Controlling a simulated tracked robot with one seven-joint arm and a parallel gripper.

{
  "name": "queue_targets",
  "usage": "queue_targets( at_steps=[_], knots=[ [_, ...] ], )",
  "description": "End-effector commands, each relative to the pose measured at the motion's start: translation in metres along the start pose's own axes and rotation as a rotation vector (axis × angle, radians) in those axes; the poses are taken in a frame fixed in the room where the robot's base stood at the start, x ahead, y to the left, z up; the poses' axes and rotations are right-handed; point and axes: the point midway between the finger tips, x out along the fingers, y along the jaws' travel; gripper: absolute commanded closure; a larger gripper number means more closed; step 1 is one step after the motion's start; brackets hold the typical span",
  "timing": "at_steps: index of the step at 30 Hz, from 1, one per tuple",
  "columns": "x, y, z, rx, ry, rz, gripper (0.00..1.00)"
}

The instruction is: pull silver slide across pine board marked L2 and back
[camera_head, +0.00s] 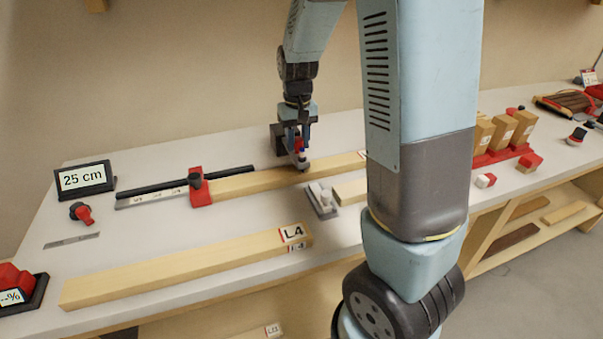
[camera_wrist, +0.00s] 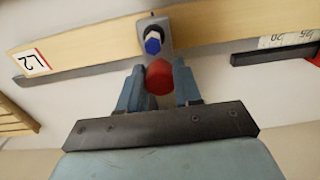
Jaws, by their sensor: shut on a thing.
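The pine board (camera_head: 250,182) lies along the back of the bench, and its label L2 (camera_wrist: 31,62) reads in the wrist view. The silver slide (camera_wrist: 170,33) sits across this board, with a blue and white part on top and a red knob (camera_wrist: 159,77) at its side. The slide also shows in the head view (camera_head: 300,162), partly hidden by my gripper. My gripper (camera_wrist: 159,80) is shut on the red knob, one finger on each side. In the head view my gripper (camera_head: 300,142) stands over the board, away from both of its ends.
A red stop (camera_head: 201,187) and a ruler (camera_head: 150,197) are at the board's left end, with a black rail (camera_head: 180,182) behind. A display (camera_head: 84,178) reads 25 cm. Board L4 (camera_head: 190,268) lies in front. A small grey block (camera_head: 320,200) stands nearby.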

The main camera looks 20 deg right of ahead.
Motion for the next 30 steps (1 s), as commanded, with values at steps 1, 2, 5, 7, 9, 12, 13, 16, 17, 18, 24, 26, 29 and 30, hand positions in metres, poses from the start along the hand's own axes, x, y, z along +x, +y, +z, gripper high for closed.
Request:
queue_targets(
  at_steps=[1, 2, 5, 7, 9, 12, 13, 16, 17, 18, 24, 26, 29, 30],
  knots=[
    [0.001, 0.0, -0.002, 0.0, -0.001, 0.0, 0.83],
    [0.001, 0.0, -0.003, 0.0, -0.001, 0.0, 0.83],
    [0.001, 0.0, -0.007, 0.0, -0.001, 0.001, 0.83],
    [0.001, 0.0, -0.01, 0.0, -0.001, 0.001, 0.83],
    [0.001, 0.0, -0.013, 0.0, -0.001, 0.001, 0.83],
    [0.0, 0.0, -0.017, 0.001, 0.0, 0.001, 0.83],
    [0.0, 0.0, -0.018, 0.001, 0.0, 0.001, 0.83],
    [0.001, 0.0, -0.022, 0.0, 0.0, 0.001, 0.83],
    [0.001, 0.0, -0.023, 0.0, -0.001, 0.001, 0.83],
    [0.001, 0.0, -0.025, 0.0, -0.001, 0.001, 0.83],
    [0.001, 0.0, -0.033, 0.0, -0.001, 0.001, 0.83],
    [0.001, 0.0, -0.035, 0.0, -0.001, 0.001, 0.83],
    [0.001, 0.0, -0.039, 0.0, -0.001, 0.001, 0.83],
    [0.001, 0.0, -0.041, 0.0, -0.001, 0.001, 0.83]
  ],
)
